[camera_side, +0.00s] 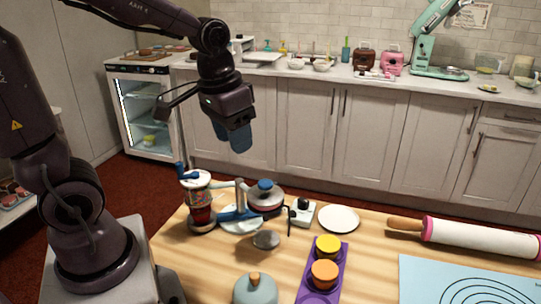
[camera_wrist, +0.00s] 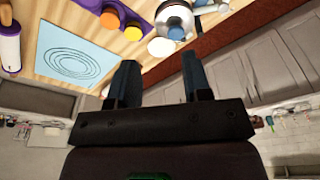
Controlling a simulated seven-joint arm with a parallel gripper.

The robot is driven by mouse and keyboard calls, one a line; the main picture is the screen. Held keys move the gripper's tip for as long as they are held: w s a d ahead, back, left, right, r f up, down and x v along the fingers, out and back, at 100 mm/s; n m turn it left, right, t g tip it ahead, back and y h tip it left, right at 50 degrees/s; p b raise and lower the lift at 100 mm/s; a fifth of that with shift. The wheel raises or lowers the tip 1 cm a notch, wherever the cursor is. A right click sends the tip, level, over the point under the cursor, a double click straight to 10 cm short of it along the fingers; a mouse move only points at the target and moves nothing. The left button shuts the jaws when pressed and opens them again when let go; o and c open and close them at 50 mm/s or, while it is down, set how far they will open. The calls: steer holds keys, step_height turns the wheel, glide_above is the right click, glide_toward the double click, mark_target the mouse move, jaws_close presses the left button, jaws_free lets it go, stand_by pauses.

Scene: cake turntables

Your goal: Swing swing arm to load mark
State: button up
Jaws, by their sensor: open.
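My gripper (camera_side: 238,146) hangs in the air above and behind the wooden table's far edge, empty, with its blue fingers pointing down. In the wrist view its two fingers (camera_wrist: 160,62) stand well apart with nothing between them. The likely swing arm is a blue bar (camera_side: 238,215) by a grey upright post, over a pale round plate (camera_side: 242,226) on the table, below my gripper and apart from it. A round metallic piece with a blue part (camera_wrist: 176,32) shows at the top of the wrist view. I cannot make out the load mark.
Close around stand a candy-filled dispenser (camera_side: 201,215), a lidded pot with a blue knob (camera_side: 265,196), a white plate (camera_side: 339,218) and a purple tray (camera_side: 338,253) with yellow and orange cups. A grey dome (camera_side: 256,291), rolling pin (camera_side: 480,238) and blue mat (camera_side: 420,275) lie nearer.

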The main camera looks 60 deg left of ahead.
mark_target(275, 182)
steer(key=w+a+f, duration=0.4)
steer(key=w+a+f+n+g, duration=0.1)
steer(key=w+a+f, duration=0.3)
steer(key=w, duration=0.1)
steer(key=w+a+f+g, duration=0.1)
steer(key=w+a+f, duration=0.2)
steer(key=w+f, duration=0.1)
steer(key=shift+w+a+f, duration=0.4)
steer(key=shift+w, duration=0.1)
steer(key=shift+w+a+r, duration=0.1)
steer(key=shift+w+r, duration=0.1)
steer(key=shift+w, duration=0.1)
step_height(275, 182, down, 9)
steer(key=shift+s+f, duration=0.1)
steer(key=shift+f, duration=0.1)
steer(key=shift+c, duration=0.6)
steer(key=c, duration=0.6)
